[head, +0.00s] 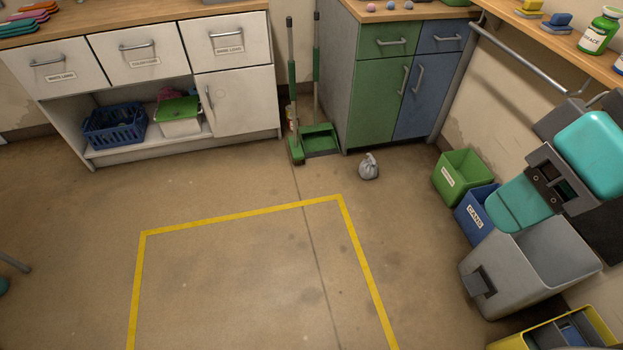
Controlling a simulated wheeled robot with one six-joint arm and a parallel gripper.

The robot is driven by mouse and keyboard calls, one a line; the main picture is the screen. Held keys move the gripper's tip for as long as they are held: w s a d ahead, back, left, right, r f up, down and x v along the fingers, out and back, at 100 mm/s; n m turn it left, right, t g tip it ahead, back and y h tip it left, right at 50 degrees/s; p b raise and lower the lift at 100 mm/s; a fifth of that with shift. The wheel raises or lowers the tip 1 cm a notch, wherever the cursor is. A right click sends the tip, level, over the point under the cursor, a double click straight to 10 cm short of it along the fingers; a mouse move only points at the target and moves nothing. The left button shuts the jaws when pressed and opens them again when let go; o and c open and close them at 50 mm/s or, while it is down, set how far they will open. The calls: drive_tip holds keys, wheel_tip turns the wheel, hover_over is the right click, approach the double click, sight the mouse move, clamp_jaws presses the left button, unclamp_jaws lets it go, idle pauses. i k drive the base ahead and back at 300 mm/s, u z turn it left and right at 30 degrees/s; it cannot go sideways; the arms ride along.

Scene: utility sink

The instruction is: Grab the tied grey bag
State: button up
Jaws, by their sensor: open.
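The tied grey bag (368,167) is small and rounded, with a gathered knot on top. It sits upright on the brown floor in the head view, in front of the green cabinet and just beyond the far right corner of the yellow floor line. Nothing touches it or hides it.
A green dustpan (320,139) and broom stand left of the bag by the cabinets. To the right are a green bin (463,175), a blue cans bin (474,214) and a large open grey bin (530,275). The yellow-outlined floor (250,280) is clear.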

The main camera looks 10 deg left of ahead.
sight(368, 169)
drive_tip(key=u, duration=0.85)
drive_tip(key=i, duration=0.4)
drive_tip(key=u, duration=0.7)
drive_tip(key=i, duration=1.75)
drive_tip(key=z, duration=1.15)
drive_tip(key=i, duration=0.75)
drive_tip(key=z, duration=0.85)
